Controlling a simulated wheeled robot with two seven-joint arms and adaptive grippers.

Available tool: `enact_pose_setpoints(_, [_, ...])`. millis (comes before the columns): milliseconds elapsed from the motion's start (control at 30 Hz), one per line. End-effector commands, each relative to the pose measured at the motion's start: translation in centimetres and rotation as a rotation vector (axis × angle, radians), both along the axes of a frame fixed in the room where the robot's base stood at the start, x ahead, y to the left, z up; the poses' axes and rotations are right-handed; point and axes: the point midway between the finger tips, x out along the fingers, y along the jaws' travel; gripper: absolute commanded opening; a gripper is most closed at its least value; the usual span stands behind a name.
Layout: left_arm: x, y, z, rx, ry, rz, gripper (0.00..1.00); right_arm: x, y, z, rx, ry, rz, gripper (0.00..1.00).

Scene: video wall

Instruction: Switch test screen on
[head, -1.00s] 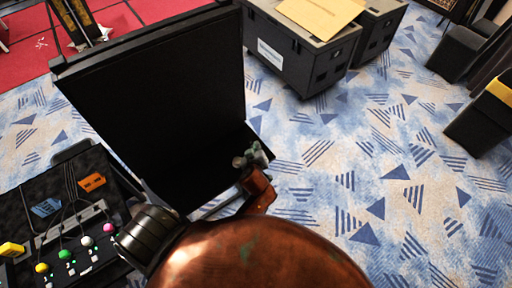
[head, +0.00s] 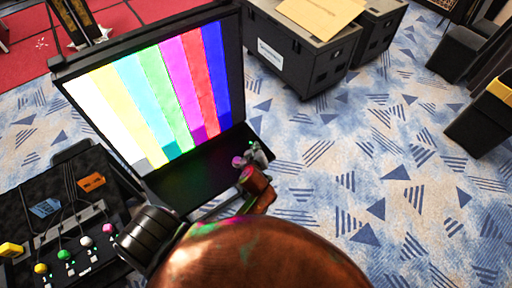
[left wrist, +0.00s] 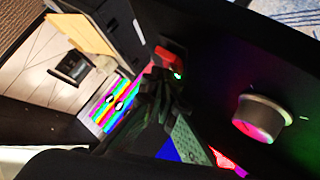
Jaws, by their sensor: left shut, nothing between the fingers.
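The test screen (head: 160,85) stands upright at the left of the head view. It is lit with vertical colour bars. My left gripper (head: 252,157) is at the screen's lower right corner, partly hidden by my own arm. In the left wrist view my left gripper (left wrist: 158,85) is shut and empty, its fingertips close to a red switch (left wrist: 171,58) on a dark panel. A small green light shines beside the switch. I cannot tell whether the fingertips touch it. My right gripper is not in view.
A round knob (left wrist: 259,118) sits on the same panel. A control box (head: 70,225) with cables and coloured plugs lies left of my arm. A dark case (head: 300,55) with a cardboard piece on top stands behind.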

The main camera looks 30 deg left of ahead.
Motion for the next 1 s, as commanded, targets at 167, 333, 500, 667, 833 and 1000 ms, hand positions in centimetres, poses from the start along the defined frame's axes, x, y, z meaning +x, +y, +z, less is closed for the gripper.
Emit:
enact_pose_setpoints(167, [0.0, -0.1, 0.2, 0.000, -0.001, -0.001, 0.00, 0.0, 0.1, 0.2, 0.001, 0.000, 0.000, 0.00])
enact_pose_setpoints(333, [-0.1, -0.3, 1.1, -0.001, 0.000, 0.001, 0.00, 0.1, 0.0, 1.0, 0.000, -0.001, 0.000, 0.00])
enact_pose_setpoints(500, [-0.2, -0.5, 1.7, -0.001, 0.000, 0.001, 0.00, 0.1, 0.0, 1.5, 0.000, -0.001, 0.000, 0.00])
enact_pose_setpoints(667, [-0.2, -0.5, 1.6, 0.000, 0.000, 0.000, 0.00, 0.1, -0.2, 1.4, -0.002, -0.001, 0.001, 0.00])
enact_pose_setpoints(833, [-0.2, -0.5, 1.7, 0.000, 0.000, 0.000, 0.00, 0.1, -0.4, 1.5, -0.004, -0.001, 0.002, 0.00])
enact_pose_setpoints(1000, [-0.3, -0.8, 2.8, 0.000, -0.002, 0.000, 0.00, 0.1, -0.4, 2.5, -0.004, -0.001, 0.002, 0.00])
